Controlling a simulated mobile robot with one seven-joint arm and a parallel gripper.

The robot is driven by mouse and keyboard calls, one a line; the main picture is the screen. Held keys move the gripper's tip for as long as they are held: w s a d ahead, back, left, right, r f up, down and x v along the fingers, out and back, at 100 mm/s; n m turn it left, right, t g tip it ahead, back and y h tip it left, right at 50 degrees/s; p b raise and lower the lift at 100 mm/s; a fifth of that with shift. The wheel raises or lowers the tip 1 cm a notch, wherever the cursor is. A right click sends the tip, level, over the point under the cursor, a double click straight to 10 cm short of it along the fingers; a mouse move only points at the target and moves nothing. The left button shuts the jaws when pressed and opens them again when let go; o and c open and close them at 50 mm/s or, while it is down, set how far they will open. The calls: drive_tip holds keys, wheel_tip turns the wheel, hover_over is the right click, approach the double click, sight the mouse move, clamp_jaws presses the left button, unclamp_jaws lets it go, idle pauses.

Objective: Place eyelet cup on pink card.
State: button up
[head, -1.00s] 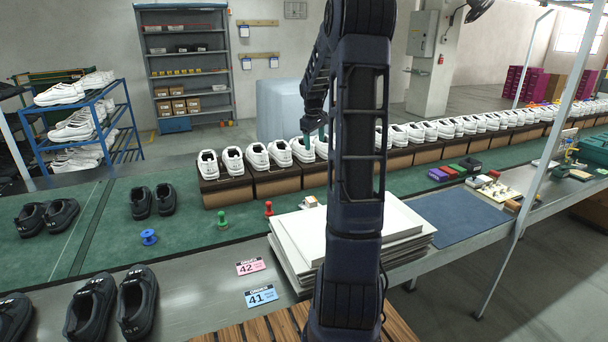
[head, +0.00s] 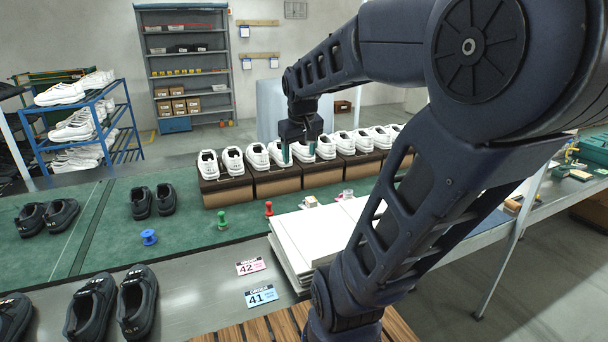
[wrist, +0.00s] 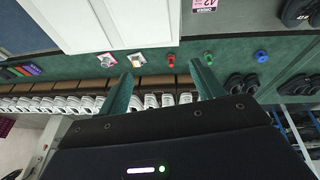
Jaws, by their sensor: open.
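The pink card (head: 250,266), marked 42, lies flat on the grey metal surface, above a blue card (head: 261,297) marked 41. Two small containers stand behind the white stack: a pale one with a tan top (head: 310,201) and a clear pinkish one (head: 346,194). They also show in the wrist view, the pale one (wrist: 136,60) and the pinkish one (wrist: 107,61); I cannot tell for sure which is the eyelet cup. My gripper (head: 299,152) is open and empty, pointing down near the white shoe row, beyond both containers. The pink card (wrist: 207,5) is at the wrist view's top edge.
Red (head: 269,208), green (head: 222,219) and blue (head: 149,237) small pieces stand left of the containers. The white stack (head: 300,240) is partly hidden by my arm. Dark shoes (head: 138,300) are at front left.

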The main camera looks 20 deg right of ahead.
drive_tip(key=s+a+f+m+y, duration=0.1)
drive_tip(key=s+a+f, duration=0.1)
drive_tip(key=s, duration=0.7)
drive_tip(key=shift+a+f+t, duration=0.25)
drive_tip(key=shift+f+t, duration=0.05)
drive_tip(key=shift+t, duration=0.1)
idle(0.6)
